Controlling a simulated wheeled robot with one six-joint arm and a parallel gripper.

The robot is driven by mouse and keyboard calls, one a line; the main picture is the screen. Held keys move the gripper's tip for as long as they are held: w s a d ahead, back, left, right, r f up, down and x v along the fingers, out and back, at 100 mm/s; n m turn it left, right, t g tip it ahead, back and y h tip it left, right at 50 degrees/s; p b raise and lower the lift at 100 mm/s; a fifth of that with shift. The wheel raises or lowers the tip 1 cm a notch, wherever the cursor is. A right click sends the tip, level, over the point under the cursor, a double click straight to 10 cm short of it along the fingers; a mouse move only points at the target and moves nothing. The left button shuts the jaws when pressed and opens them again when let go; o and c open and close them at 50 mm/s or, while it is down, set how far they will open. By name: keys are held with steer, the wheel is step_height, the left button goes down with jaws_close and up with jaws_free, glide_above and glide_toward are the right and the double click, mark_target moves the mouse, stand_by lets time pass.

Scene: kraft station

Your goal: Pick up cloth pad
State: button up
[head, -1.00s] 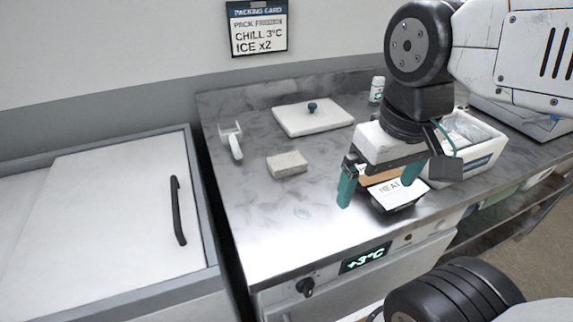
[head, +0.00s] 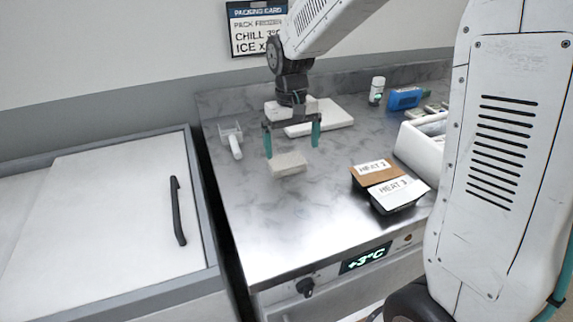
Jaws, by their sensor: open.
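The cloth pad (head: 288,164) is a small beige block lying flat on the steel counter, left of the middle in the head view. My gripper (head: 292,150) is open, with its two teal fingers spread apart and pointing down. It is above or just behind the pad, with one finger toward each side. Nothing shows between the fingers. I cannot tell the exact height of the fingertips over the pad.
A white board (head: 335,118) lies behind my gripper. A white-handled scraper-like tool (head: 235,145) lies to the left. Two trays marked HEAT (head: 397,193) sit to the right, near a white bin (head: 420,150). A small bottle (head: 377,91) and a blue item (head: 405,97) stand behind.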

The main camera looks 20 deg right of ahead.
mark_target(288, 163)
steer(key=shift+w+a+r+t, duration=0.1)
steer(key=shift+w+r+t, duration=0.1)
steer(key=shift+w, duration=0.4)
steer(key=shift+w+r+t, duration=0.1)
steer(key=shift+w+r, duration=0.05)
steer(key=shift+w, duration=0.4)
step_height(288, 163, down, 8)
steer(key=shift+s+r, duration=0.15)
steer(key=shift+r, duration=0.05)
steer(key=c, duration=0.8)
steer(key=shift+r, duration=0.5)
steer(key=r, duration=0.2)
steer(key=shift+s+r, duration=0.3)
steer(key=shift+r, duration=0.1)
steer(key=s, duration=0.5)
steer(key=s+r, duration=0.1)
steer(key=s, duration=0.9)
steer(key=shift+s+r, duration=0.15)
steer(key=shift+s, duration=0.1)
